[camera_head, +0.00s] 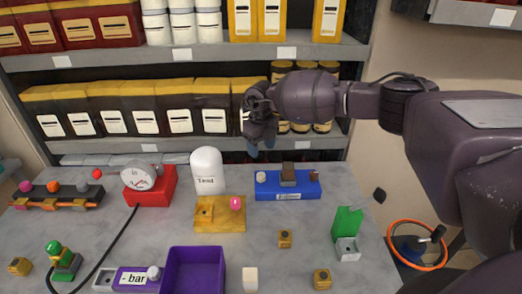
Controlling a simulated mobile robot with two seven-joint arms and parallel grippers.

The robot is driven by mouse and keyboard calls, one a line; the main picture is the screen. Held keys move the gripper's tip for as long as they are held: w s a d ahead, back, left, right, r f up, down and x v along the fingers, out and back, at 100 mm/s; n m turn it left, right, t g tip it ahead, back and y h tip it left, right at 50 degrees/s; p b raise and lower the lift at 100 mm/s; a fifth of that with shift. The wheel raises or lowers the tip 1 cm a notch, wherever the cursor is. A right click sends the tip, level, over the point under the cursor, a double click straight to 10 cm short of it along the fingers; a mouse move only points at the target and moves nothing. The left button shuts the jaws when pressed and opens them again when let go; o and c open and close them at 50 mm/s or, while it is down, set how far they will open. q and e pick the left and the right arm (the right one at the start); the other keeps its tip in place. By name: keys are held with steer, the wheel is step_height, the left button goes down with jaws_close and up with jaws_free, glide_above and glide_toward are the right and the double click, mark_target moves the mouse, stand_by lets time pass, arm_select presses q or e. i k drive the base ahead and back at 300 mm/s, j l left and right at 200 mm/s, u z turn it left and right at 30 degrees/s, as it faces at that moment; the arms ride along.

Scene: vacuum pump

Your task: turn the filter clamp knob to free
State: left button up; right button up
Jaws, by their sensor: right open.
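My right gripper (261,142) is open and empty, pointing down in front of the lower shelf, above the back of the bench. Below it a blue block (268,190) carries a brown block (288,172), a pale knob (261,177) and a small brown piece; its label is too small to read. To the left, a yellow plate (212,226) has a pink knob (235,203) standing on it, with a white domed canister (208,172) behind. I cannot tell which knob is the filter clamp knob. My left gripper is out of view.
A red gauge box (154,190) stands left of the canister. A purple tray (193,272) is at the front, and a green switch block (346,222) at the right. Small yellow blocks (285,239) lie between. Shelves (180,55) of containers stand behind the bench.

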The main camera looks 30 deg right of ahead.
mark_target(314, 175)
steer(key=k, duration=1)
